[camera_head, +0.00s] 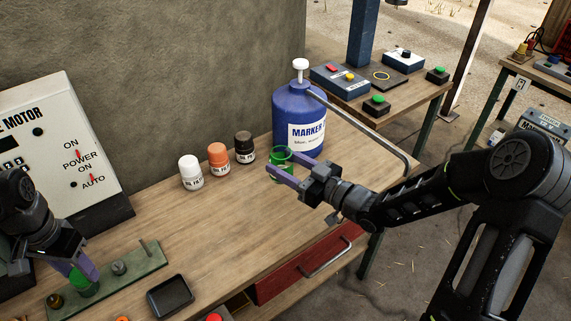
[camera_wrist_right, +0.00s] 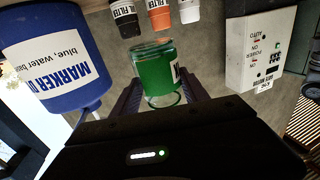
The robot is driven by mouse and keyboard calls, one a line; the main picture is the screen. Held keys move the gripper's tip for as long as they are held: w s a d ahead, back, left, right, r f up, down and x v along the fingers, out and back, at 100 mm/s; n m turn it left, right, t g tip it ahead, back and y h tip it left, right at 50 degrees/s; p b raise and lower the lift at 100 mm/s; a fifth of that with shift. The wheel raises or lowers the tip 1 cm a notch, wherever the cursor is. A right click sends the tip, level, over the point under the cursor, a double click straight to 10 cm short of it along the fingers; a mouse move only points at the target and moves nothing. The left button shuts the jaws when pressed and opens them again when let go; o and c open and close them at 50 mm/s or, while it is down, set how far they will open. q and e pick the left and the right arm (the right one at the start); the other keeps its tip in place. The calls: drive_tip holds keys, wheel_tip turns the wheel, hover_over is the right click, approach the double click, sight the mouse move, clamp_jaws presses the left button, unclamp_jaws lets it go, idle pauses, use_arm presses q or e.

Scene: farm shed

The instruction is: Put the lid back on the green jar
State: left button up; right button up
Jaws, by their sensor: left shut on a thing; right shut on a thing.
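The green jar (camera_head: 281,154) stands near the blue dispenser at the back of the bench. My right gripper (camera_head: 284,168) is shut on it, one purple finger on each side. In the right wrist view the jar (camera_wrist_right: 155,75) sits between the fingers, with clear glass at one end and a partly hidden label. My left gripper (camera_head: 82,273) is at the lower left, shut on a small green piece (camera_head: 86,289) that looks like the lid. It is low over a green board, and I cannot tell whether it touches the board.
A white, an orange and a black bottle (camera_head: 218,158) stand left of the jar. The blue dispenser (camera_head: 300,118) has a long spout reaching right. The green board (camera_head: 135,270) carries upright pegs. A black tray (camera_head: 170,296) lies beside it. The bench middle (camera_head: 225,235) is clear.

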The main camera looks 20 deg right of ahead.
idle(0.4)
drive_tip(key=o, duration=1)
drive_tip(key=shift+c, duration=0.2)
clamp_jaws()
use_arm(q)
drive_tip(key=shift+s+d, duration=0.1)
use_arm(e)
drive_tip(key=shift+s+d, duration=0.1)
